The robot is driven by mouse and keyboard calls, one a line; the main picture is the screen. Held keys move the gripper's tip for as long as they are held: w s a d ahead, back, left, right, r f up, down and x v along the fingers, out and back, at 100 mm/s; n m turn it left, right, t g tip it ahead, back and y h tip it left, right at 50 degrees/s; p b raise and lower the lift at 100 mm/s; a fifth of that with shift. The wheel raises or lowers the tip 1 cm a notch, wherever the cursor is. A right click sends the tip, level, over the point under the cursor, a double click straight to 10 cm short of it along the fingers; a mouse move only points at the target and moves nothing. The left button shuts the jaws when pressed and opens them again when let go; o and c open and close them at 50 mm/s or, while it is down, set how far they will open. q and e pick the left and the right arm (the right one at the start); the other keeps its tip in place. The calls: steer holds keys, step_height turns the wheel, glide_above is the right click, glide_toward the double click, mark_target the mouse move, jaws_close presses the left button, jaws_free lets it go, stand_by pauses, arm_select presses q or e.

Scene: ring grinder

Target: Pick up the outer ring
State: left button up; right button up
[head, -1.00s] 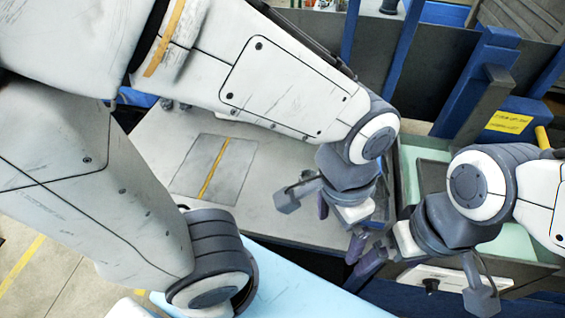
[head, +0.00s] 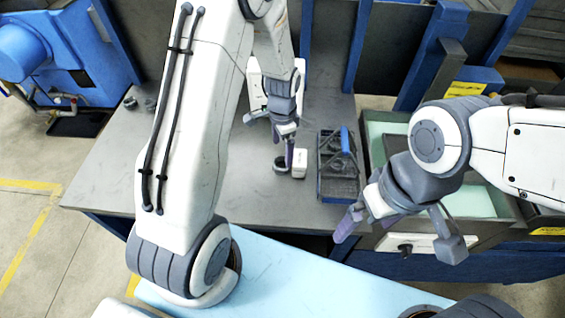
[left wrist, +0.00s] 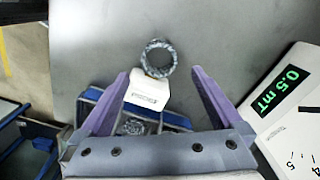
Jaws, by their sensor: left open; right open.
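The outer ring, a grey metal ring (left wrist: 171,61), lies on the grey table just past a small white block (left wrist: 148,93) in the left wrist view. In the head view the ring (head: 277,167) sits just left of the white block (head: 299,169). My left gripper (left wrist: 160,75) is open, its purple fingers spread to either side of the block and ring, with nothing held. In the head view this gripper (head: 289,150) is over the ring and partly hides it. My right gripper (head: 348,222) is in front of the table edge, holding nothing visible.
A dark parts bin (head: 338,187) with a blue handle stands right of the block. A white meter with a green "0.5 mT" display (left wrist: 290,90) stands at the right in the left wrist view.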

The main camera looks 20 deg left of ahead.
mark_target(282, 167)
arm_select(q)
step_height(282, 167, down, 5)
steer(key=shift+s+f+p, duration=0.15)
steer(key=shift+p, duration=0.75)
steer(key=shift+f, duration=0.35)
jaws_close()
